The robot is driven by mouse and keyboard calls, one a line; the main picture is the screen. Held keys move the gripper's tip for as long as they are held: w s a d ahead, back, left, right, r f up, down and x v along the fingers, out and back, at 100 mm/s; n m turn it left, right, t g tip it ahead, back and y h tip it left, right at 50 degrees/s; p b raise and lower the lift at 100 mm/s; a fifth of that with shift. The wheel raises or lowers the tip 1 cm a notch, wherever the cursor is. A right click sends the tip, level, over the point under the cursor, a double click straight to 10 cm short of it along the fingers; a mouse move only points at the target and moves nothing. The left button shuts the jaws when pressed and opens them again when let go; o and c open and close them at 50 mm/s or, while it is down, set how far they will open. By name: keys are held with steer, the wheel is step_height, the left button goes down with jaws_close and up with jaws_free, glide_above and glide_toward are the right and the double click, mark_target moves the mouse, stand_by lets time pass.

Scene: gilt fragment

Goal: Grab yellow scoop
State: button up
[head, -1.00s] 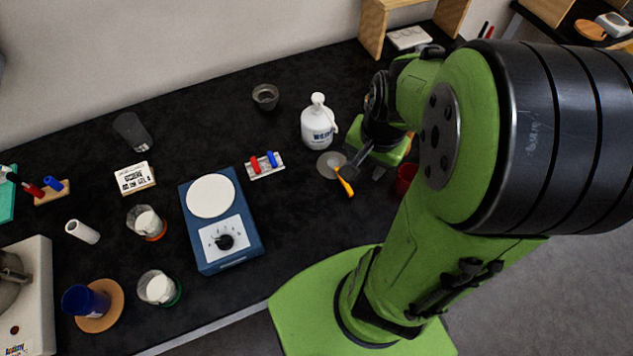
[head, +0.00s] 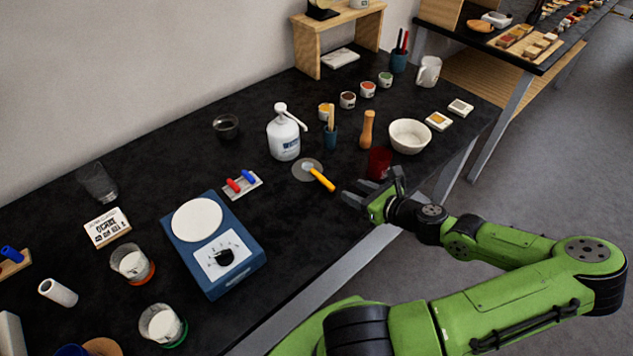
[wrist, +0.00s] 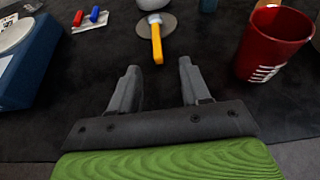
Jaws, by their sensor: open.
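The yellow scoop (head: 319,178) lies on the black table, its metal end resting on a round grey disc (head: 303,164). Its yellow handle points toward the front edge and my gripper. In the wrist view the scoop (wrist: 157,43) is straight ahead, its handle end just beyond and between the two fingers. My gripper (head: 352,194) is open and empty, apart from the scoop. In the wrist view the fingers of my gripper (wrist: 158,75) are spread with bare black tabletop between them.
A red cup (head: 379,163) stands close beside my gripper, on the right in the wrist view (wrist: 272,45). A white pump bottle (head: 284,138) is behind the scoop. A blue hotplate (head: 213,240) is to the left. Bare tabletop lies around the handle.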

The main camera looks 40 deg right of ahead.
mark_target(326, 181)
steer(key=x, duration=0.3)
steer(key=b+x, duration=0.1)
steer(key=x, duration=0.3)
steer(key=b+x, duration=0.1)
steer(key=x, duration=0.3)
steer(key=shift+a+f, duration=0.15)
steer(key=shift+a, duration=0.25)
steer(key=shift+s, duration=0.15)
jaws_close()
